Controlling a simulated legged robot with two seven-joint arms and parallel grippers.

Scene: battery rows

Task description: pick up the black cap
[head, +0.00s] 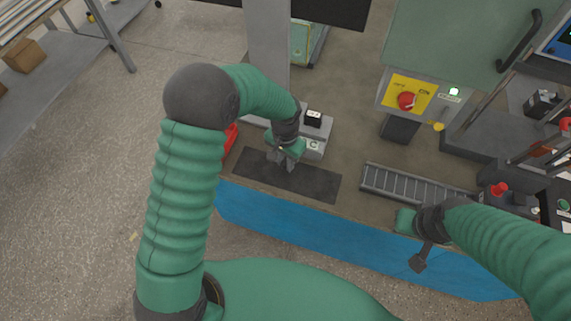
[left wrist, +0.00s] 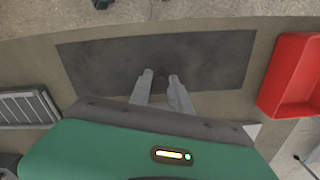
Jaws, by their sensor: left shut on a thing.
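My left gripper (head: 284,167) is over the dark mat (head: 320,184), pointing down. In the left wrist view its two grey fingers (left wrist: 160,76) stand a small gap apart over the same mat (left wrist: 215,60). It is shut on the black cap, which I can barely make out, dark against dark. How far the fingers are above the mat is hard to tell. My right gripper (head: 418,262) hangs over the blue strip at the right; its fingers are too small and dark to read.
A red bin (left wrist: 291,75) stands beside the mat, partly hidden in the head view (head: 230,138). A grey stand marked C (head: 314,146) with a black block (head: 313,118) is just behind the gripper. A roller rack (head: 415,184) lies to the right. The blue strip (head: 300,225) is clear in front.

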